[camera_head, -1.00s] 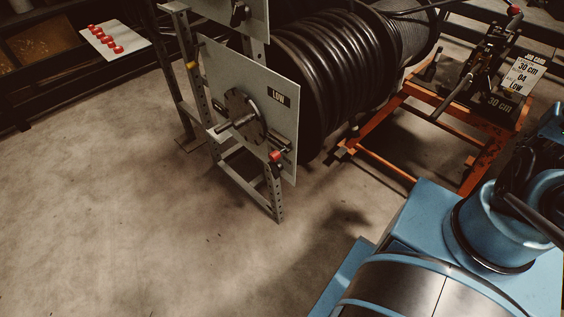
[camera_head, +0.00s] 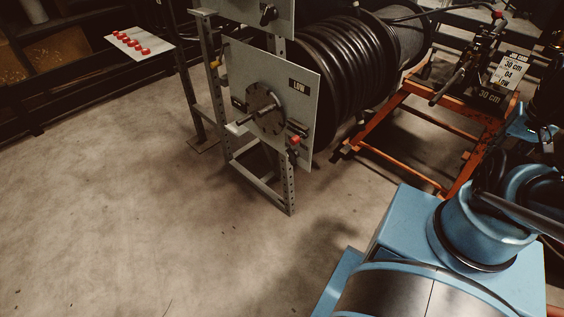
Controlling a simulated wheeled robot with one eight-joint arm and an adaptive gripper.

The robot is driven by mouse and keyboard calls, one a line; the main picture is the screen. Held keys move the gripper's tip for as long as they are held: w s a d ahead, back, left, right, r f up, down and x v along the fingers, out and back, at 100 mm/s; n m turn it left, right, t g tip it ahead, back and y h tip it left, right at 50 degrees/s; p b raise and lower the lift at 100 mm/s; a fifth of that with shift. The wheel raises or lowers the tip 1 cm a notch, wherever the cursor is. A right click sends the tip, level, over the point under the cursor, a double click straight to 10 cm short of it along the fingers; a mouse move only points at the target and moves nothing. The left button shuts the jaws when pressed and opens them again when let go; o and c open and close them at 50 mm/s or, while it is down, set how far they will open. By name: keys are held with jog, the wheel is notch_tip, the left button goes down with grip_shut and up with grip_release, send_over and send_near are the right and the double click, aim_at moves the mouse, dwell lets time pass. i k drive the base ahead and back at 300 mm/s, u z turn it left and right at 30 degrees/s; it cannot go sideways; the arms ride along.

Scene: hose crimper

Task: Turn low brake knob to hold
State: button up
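The low brake unit is a pale square plate (camera_head: 306,103) marked LOW, on the front of a grey perforated stand. A dark round hub (camera_head: 264,110) with a pale shaft sits at the plate's middle. A small red-tipped knob (camera_head: 294,141) sits at the plate's lower right, next to a small dark label too small to read. I cannot tell which setting the knob is at. My gripper is out of view. Only my blue body and part of my arm show at the lower right, well apart from the plate.
A reel of black hose (camera_head: 343,62) stands behind the plate. An orange frame (camera_head: 388,108) carries a crimper and a sign (camera_head: 511,70) at the right. A white board (camera_head: 140,47) with several red caps is at the upper left. The concrete floor (camera_head: 120,220) at the left and front is clear.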

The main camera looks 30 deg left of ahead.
aim_at(291, 155)
jog(key=u, duration=3.35)
jog(key=k, duration=1)
jog(key=z, duration=1)
jog(key=i, duration=0.95)
